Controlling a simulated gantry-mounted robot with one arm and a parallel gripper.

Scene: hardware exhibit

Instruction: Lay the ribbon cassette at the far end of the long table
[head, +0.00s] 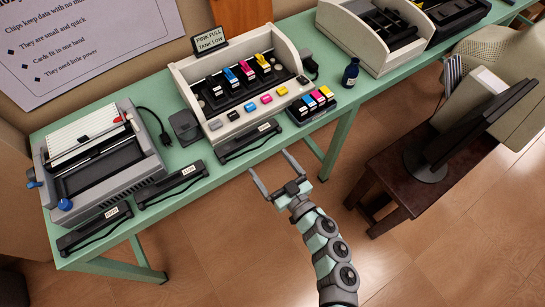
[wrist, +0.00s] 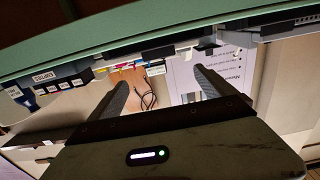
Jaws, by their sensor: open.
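Three long black cassettes with white labels lie along the front edge of the long green table (head: 330,150): a left one (head: 95,229), a middle one (head: 170,186) and a right one (head: 248,140). They look like ribbon cassettes; the label text is too small to read, and I cannot tell which is meant. My gripper (head: 269,163) is open and empty, in front of the table edge and closest to the right cassette, apart from it. In the wrist view my gripper (wrist: 163,82) shows two spread fingers with nothing between them.
An old printer (head: 95,160) stands at the table's left. A cream ink machine (head: 225,85) stands behind the right cassette, with a small cartridge rack (head: 311,106) and a dark blue bottle (head: 351,73) to its right. A dark stool (head: 400,165) bears a monitor at right.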

